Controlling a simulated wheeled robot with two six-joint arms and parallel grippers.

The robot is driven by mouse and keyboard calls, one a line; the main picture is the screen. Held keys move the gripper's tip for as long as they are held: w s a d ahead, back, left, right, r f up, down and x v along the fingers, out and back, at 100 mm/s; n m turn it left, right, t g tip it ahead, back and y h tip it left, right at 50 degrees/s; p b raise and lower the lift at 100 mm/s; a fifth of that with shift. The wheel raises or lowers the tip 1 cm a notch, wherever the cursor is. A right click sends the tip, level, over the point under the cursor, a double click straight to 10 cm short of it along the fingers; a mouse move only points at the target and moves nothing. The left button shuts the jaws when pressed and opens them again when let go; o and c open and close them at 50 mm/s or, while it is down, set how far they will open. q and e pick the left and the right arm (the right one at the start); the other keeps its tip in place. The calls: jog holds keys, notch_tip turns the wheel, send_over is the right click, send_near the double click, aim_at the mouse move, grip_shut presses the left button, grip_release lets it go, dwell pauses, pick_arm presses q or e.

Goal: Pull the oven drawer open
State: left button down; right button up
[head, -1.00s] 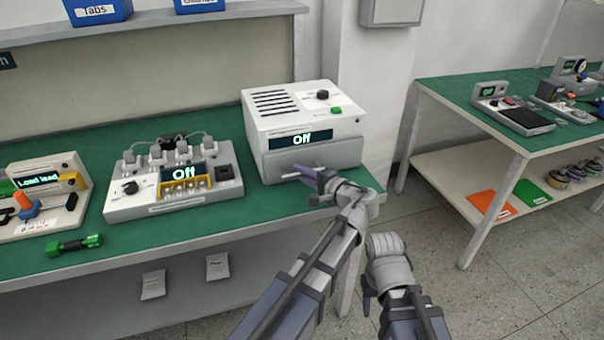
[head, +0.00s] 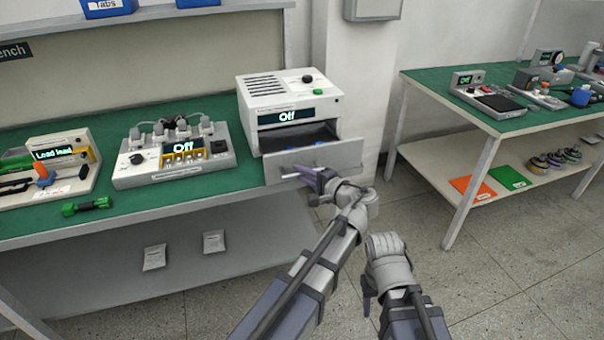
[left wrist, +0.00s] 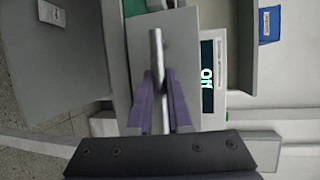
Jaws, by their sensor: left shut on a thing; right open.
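The oven (head: 278,98) is a white box with vents, a black knob, a green button and a display reading "Off". It stands at the right end of the green bench. Its drawer (head: 335,152) is pulled out toward me, and its dark inside shows with blue bits in it. My left gripper (head: 312,178) is at the drawer front, shut on the bar handle (head: 290,175). In the left wrist view the purple fingers (left wrist: 159,100) close around the metal handle bar (left wrist: 156,50). My right gripper (head: 368,292) is open and empty, low in front of the bench.
A grey station (head: 150,180) with plugs and an "Off" display stands left of the oven. A green dumbbell-shaped tool (head: 87,206) lies near the bench edge. A second green bench (head: 440,90) stands at right, with open floor between.

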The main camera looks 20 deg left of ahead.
pick_arm(q)
jog(key=shift+s+d, duration=0.2)
jog(key=shift+s, duration=0.05)
pick_arm(e)
jog(key=shift+s+d, duration=0.15)
jog(key=shift+s, duration=0.1)
pick_arm(q)
jog(key=c, duration=0.8)
grip_release()
jog(key=shift+c, duration=0.2)
